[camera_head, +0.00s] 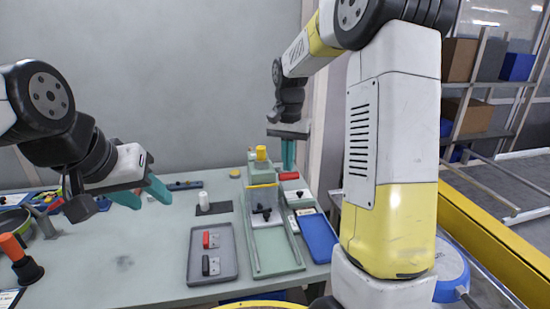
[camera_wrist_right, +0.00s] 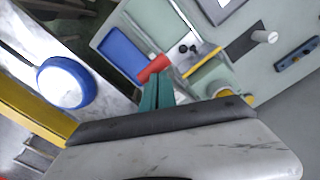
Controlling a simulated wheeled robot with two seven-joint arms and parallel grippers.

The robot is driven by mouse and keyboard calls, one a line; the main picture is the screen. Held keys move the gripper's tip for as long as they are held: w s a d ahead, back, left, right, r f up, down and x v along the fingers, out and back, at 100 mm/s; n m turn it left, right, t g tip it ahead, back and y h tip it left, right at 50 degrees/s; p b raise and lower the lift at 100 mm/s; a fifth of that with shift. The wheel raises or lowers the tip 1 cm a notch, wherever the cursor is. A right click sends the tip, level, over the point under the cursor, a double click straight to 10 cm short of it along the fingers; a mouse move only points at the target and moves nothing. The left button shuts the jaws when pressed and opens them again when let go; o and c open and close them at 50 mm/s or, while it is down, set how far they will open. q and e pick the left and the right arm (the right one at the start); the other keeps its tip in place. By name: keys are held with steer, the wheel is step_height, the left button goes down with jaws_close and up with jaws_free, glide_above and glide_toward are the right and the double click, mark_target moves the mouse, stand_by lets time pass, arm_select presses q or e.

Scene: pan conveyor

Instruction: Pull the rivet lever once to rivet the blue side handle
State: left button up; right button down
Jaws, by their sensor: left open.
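The rivet station (camera_head: 273,240) is a pale green fixture with a yellow cap, a yellow bar and black knobs. Its red lever grip (camera_head: 289,176) sticks out at the right and also shows in the right wrist view (camera_wrist_right: 152,68). My right gripper (camera_head: 288,153) points down just above the red grip. In the wrist view its teal fingertips (camera_wrist_right: 156,78) are close together at the grip; whether they clasp it is unclear. My left gripper (camera_head: 143,194) is open and empty above the table's left part. I cannot make out a blue side handle at the station.
A grey tray (camera_head: 228,263) holds a red and a dark handle piece. A blue tray (camera_head: 319,238) lies right of the station. A white cylinder (camera_head: 203,201) stands on a dark mat. A blue round pan (camera_wrist_right: 44,82) is at the side. Bare table lies left of the grey tray.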

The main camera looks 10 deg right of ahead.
steer(key=shift+f, duration=0.15)
steer(key=shift+s+f, duration=0.4)
steer(key=shift+f, duration=0.45)
steer(key=shift+s+f, duration=0.35)
steer(key=shift+f, duration=0.45)
steer(key=shift+s+f, duration=0.4)
steer(key=shift+f, duration=0.55)
steer(key=shift+f, duration=1.05)
step_height(320, 180, up, 20)
glide_above(290, 176)
steer(key=s, duration=0.1)
steer(key=shift+s, duration=0.15)
steer(key=shift+s, duration=0.1)
steer(key=s+a+f+n+t+y, duration=0.1)
steer(key=s+f+n+t, duration=0.1)
steer(key=s, duration=0.7)
steer(key=s+a+f+n+t+y, duration=0.1)
steer(key=s+n+t, duration=0.3)
steer(key=s, duration=0.6)
steer(key=shift+s+a+f, duration=0.15)
steer(key=shift+a+f, duration=0.05)
steer(key=shift+f, duration=0.4)
